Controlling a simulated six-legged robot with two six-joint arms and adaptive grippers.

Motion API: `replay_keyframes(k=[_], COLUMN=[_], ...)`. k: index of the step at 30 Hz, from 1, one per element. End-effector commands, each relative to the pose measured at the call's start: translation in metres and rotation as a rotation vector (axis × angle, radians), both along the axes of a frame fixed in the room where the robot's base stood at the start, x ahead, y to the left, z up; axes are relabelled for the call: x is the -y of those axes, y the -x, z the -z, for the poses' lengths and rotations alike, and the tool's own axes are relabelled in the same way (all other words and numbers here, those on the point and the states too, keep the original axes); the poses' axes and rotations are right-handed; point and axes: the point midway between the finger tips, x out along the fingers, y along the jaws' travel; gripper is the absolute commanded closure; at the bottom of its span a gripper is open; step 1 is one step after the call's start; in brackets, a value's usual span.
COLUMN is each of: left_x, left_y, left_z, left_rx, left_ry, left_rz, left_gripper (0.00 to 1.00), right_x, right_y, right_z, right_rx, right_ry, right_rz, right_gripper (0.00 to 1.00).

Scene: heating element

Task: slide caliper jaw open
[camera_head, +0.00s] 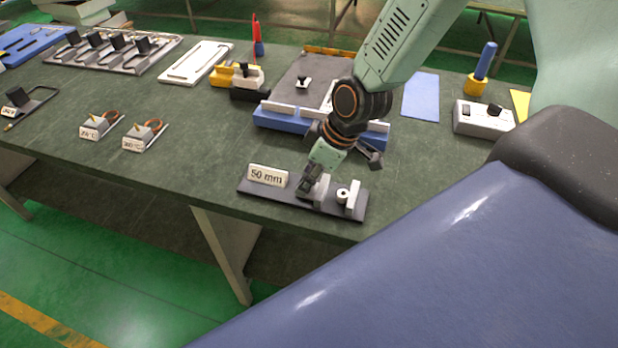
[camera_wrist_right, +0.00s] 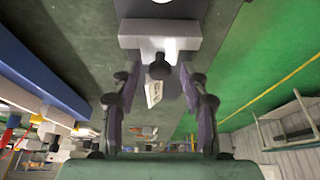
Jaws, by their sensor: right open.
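The caliper is a dark base plate (camera_head: 233,187) at the front edge of the green table, with a white "50 mm" label block (camera_head: 267,175). A light jaw block (camera_head: 353,198) stands on its right part, with a small round grey-white piece beside it. Contact with the knob cannot be told. My left gripper is not in view.
A blue-edged fixture (camera_head: 275,120) stands behind my right arm. A white switch box (camera_head: 482,118) is at the right. Two small labelled blocks with copper coils (camera_head: 143,136) stand at the left. The table between them and the caliper is clear.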

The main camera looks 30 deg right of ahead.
Motion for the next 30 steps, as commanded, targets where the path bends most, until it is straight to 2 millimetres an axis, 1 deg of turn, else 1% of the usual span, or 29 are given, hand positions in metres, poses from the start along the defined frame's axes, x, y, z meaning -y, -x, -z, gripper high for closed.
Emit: replay_keyframes(k=[7,8,23,30], left_x=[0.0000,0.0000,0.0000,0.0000], left_y=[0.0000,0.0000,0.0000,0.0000], left_z=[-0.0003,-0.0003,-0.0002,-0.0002], left_rx=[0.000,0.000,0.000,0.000], left_ry=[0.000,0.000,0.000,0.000], left_rz=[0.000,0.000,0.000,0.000], left_gripper=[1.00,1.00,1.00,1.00], right_x=[-0.0001,-0.0001,-0.0001,-0.0001], right_y=[0.0000,0.0000,0.0000,0.0001], right_z=[-0.0006,-0.0006,-0.0004,-0.0003], right_rx=[0.000,0.000,0.000,0.000], right_ry=[0.000,0.000,0.000,0.000], right_rz=[0.000,0.000,0.000,0.000], right_gripper=[0.55,0.57,0.99,1.00])
